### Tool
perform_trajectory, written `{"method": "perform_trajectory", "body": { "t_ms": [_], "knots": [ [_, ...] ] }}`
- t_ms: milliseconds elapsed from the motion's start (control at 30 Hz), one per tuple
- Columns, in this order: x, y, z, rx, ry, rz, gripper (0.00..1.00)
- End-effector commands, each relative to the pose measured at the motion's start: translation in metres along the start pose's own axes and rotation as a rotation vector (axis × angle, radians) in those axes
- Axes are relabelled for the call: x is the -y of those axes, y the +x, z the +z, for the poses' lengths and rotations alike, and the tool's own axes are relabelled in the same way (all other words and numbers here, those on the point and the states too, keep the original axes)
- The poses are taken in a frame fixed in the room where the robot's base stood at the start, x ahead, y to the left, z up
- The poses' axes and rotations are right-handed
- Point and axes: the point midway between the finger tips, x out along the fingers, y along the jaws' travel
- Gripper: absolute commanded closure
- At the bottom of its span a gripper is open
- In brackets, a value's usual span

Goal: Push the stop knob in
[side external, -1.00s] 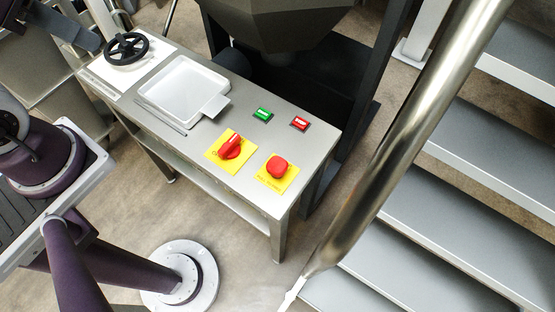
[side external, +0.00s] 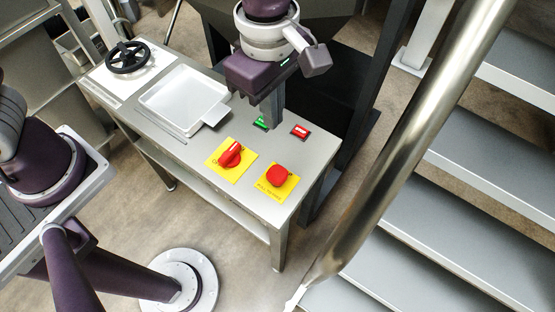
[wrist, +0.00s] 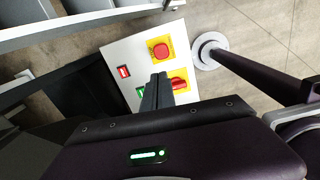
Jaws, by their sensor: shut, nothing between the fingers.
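The round red stop knob (side external: 277,176) sits on a yellow plate near the front right corner of the steel table. It also shows in the wrist view (wrist: 160,50), with nothing covering it. My gripper (side external: 270,120) is shut and empty. It points down over the table by the green button (side external: 260,123), behind and apart from the stop knob. The gap between fingertips and tabletop is hard to judge.
The red rotary switch (side external: 230,154) stands on its own yellow plate left of the knob. A flat red button (side external: 300,131) lies right of my fingers. A white tray (side external: 183,98) and black handwheel (side external: 128,57) are farther left. A thick metal rail (side external: 410,140) crosses the right foreground.

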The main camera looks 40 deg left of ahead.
Motion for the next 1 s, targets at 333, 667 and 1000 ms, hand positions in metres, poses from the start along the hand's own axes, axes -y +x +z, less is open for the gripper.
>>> {"method": "perform_trajectory", "body": {
  "t_ms": [333, 667, 1000],
  "knots": [
    [0.001, 0.015, 0.011, -0.017, -0.076, -0.016, 1.0],
    [0.002, 0.05, 0.009, -0.02, -0.076, -0.02, 1.0],
    [0.004, 0.123, 0.008, -0.019, -0.075, -0.02, 1.0]
  ]
}}
